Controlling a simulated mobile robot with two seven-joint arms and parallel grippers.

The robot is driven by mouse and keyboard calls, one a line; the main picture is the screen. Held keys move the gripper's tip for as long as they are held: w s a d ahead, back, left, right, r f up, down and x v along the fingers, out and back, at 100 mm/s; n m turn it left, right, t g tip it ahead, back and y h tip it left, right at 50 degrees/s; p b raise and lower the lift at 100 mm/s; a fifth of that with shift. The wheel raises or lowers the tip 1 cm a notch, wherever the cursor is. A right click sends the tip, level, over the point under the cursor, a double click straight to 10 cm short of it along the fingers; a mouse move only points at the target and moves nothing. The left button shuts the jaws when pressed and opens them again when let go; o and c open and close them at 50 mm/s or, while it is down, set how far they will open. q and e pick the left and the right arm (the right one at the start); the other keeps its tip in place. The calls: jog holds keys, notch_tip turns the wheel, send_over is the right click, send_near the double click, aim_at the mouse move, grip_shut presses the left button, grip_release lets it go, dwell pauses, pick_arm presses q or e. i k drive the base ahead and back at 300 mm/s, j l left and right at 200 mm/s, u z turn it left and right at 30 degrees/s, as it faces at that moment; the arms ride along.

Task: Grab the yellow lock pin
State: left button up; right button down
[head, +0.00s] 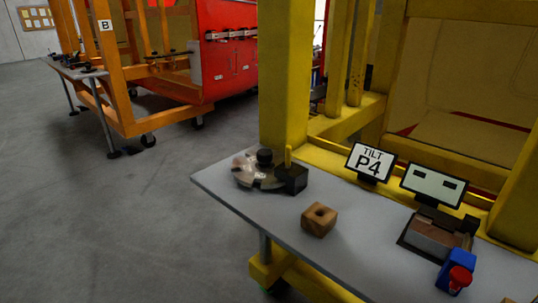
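The yellow lock pin (288,157) stands upright in a small black block (292,180) at the left end of the grey table. Only its upper part shows; its lower end is hidden by the block. Right beside it on the left is a grey metal fixture with a black knob (265,157). Neither of my grippers is in the head view.
The grey table (370,225) also bears a wooden block with a hole (319,219), a "TILT P4" sign (371,162), a screen (433,185) and a blue box with a red button (457,272). Yellow frame posts (285,75) rise behind. Floor at left is clear.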

aim_at(288, 152)
jog(key=i+j+z, duration=0.45)
jog(key=j, duration=0.15)
jog(key=i+j+z, duration=0.25)
jog(key=k+j, duration=0.1)
